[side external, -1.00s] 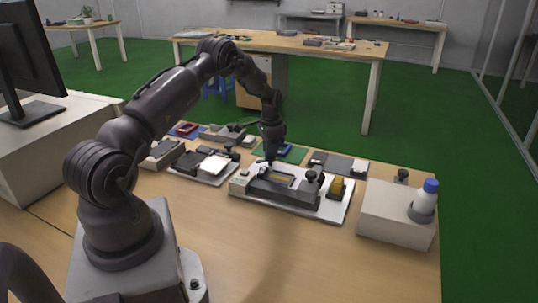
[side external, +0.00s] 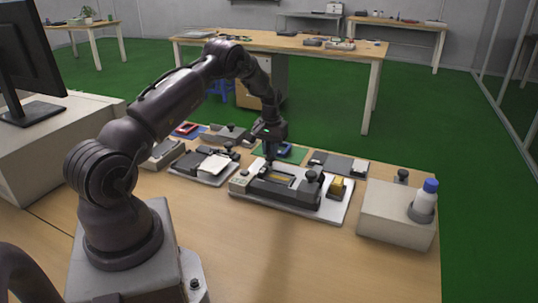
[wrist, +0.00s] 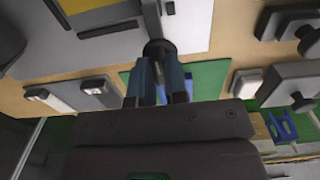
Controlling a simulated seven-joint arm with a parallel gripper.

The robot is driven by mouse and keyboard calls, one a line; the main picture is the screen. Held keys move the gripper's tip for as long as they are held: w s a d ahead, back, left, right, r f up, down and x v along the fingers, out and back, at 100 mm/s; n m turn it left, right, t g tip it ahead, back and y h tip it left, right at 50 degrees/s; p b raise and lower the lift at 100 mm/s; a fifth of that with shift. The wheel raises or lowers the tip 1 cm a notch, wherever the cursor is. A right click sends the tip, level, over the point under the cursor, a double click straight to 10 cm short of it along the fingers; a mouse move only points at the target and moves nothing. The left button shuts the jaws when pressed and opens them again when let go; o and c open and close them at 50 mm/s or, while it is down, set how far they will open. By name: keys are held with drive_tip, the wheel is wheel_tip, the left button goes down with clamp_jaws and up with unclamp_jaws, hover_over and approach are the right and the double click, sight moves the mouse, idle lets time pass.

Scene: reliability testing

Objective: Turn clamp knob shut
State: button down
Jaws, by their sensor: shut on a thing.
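The test fixture is a dark grey clamp block (side external: 285,192) with a yellow strip in its recess, on a pale base plate (side external: 334,211). My gripper (side external: 268,158) points down at the fixture's back left end in the side view. In the wrist view, my gripper (wrist: 161,85) has its two blue-grey fingers close around a round black clamp knob (wrist: 159,48). The fingers hide part of the knob, so its turn angle cannot be told. A second black knob (side external: 312,178) stands at the fixture's right end, clear of my gripper.
A yellow block (side external: 336,187) stands right of the fixture. A pale box (side external: 390,220) with a blue-capped bottle (side external: 425,200) is at the far right. A tray (side external: 199,177) and dark devices lie to the left. The table front is clear.

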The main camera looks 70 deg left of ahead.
drive_tip(key=c, duration=1.3)
unclamp_jaws()
drive_tip(key=shift+r, duration=2.3)
